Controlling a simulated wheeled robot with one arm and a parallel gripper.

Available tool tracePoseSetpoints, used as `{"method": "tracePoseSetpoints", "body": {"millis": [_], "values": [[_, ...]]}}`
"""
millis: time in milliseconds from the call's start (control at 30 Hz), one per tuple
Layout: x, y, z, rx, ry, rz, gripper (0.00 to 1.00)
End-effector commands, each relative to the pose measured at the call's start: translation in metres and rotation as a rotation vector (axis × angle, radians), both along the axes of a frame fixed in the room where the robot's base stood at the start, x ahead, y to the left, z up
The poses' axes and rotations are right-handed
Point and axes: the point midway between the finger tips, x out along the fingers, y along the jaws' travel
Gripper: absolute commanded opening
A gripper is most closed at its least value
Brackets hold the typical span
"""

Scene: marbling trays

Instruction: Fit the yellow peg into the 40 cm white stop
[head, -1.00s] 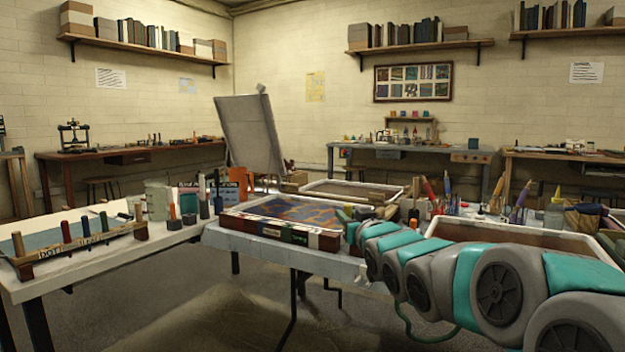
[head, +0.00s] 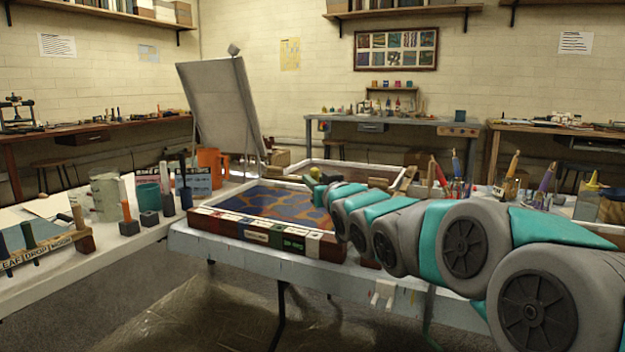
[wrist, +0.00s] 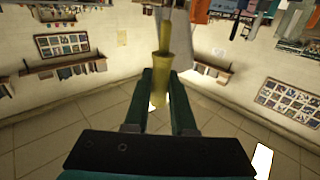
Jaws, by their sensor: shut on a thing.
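My gripper (wrist: 163,85) is shut on the yellow peg (wrist: 164,42), which sticks out beyond the green fingers in the wrist view. In the head view a small yellow-green piece, likely the peg (head: 315,173), shows at the end of my arm, above the right part of the marbling tray. The tray (head: 262,234) has a blue and orange pattern inside. Its front side carries dark red, white and green blocks in a row, among them a white block (head: 228,223). The labels are too small to read, so I cannot tell which white stop is 40 cm.
On the left table stand an orange peg in a grey block (head: 128,222), a teal cup (head: 148,197), an orange mug (head: 212,170) and a peg rack (head: 45,248). A second tray (head: 345,168) lies behind. Brushes in jars (head: 458,180) stand behind my arm.

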Motion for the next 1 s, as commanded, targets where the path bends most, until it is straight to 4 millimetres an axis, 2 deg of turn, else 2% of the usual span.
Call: {"method": "tracePoseSetpoints", "body": {"millis": [200, 367, 800, 1000], "values": [[-0.001, 0.000, 0.000, 0.001, 0.000, 0.001, 0.00], [-0.001, 0.000, -0.008, 0.000, 0.000, 0.001, 0.00], [-0.001, 0.000, -0.047, -0.002, 0.004, 0.001, 0.00], [-0.001, 0.000, -0.057, -0.001, 0.000, 0.001, 0.00]]}}
